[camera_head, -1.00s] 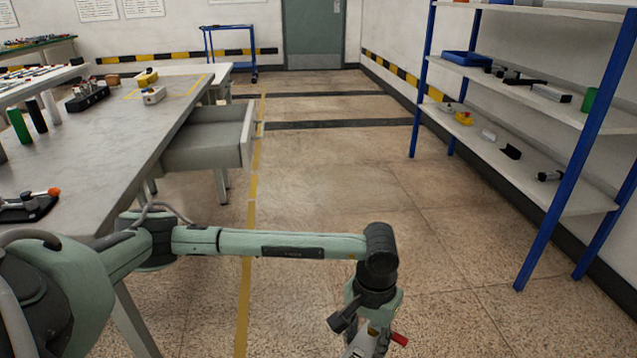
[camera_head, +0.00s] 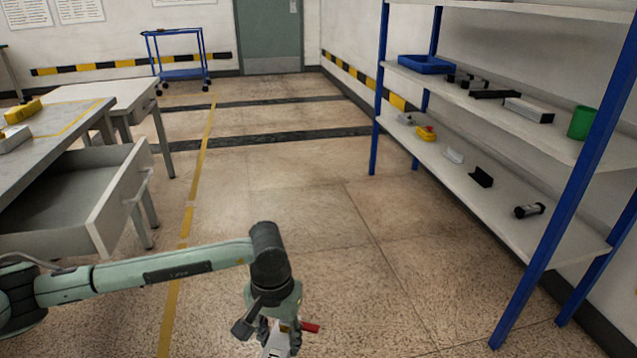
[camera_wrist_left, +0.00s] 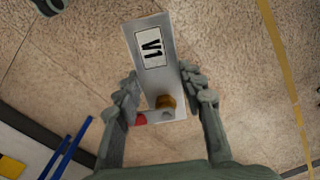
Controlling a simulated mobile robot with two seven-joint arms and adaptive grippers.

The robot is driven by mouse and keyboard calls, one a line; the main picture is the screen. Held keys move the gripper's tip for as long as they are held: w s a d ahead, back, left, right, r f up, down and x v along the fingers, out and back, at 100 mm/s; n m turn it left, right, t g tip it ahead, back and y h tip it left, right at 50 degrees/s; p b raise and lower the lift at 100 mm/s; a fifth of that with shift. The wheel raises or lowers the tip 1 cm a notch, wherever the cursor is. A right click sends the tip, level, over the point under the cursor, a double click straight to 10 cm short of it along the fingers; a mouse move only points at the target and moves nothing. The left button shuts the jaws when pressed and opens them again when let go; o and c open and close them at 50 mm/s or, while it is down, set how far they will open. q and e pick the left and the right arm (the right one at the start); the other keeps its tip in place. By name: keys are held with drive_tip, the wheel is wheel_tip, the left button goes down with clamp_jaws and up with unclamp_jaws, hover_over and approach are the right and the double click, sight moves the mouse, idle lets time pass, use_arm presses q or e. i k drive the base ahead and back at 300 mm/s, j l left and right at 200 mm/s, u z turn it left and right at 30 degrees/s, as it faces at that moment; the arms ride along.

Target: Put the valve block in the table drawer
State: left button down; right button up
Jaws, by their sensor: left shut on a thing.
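My left gripper (camera_head: 279,336) is low at the bottom middle of the head view, above the floor. In the left wrist view (camera_wrist_left: 165,100) its fingers are shut on the valve block (camera_wrist_left: 158,70). The block is grey metal with a white V1 label, a brass fitting and a red part. In the head view the block (camera_head: 276,349) is mostly cut off by the bottom edge, with the red part showing at its right. The table drawer (camera_head: 98,215) stands open at the left, beyond my left forearm, and its visible inside looks empty. My right gripper is out of view.
The table (camera_head: 62,137) is at the left, with a yellow item (camera_head: 22,111) on top. A shelf rack (camera_head: 452,193) with blue posts holds several parts on the right. A blue cart (camera_head: 182,73) stands at the back. The floor between is clear.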

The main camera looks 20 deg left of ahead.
sight(78, 204)
drive_tip(key=i+u, duration=0.3)
drive_tip(key=i, duration=0.3)
drive_tip(key=i+u, duration=0.3)
drive_tip(key=i, duration=0.35)
drive_tip(key=i+j+z, duration=0.2)
drive_tip(key=i, duration=0.85)
drive_tip(key=i+l+z, duration=0.1)
drive_tip(key=i+z, duration=0.4)
drive_tip(key=i, duration=0.7)
drive_tip(key=i+u, duration=0.1)
drive_tip(key=u, duration=2.85)
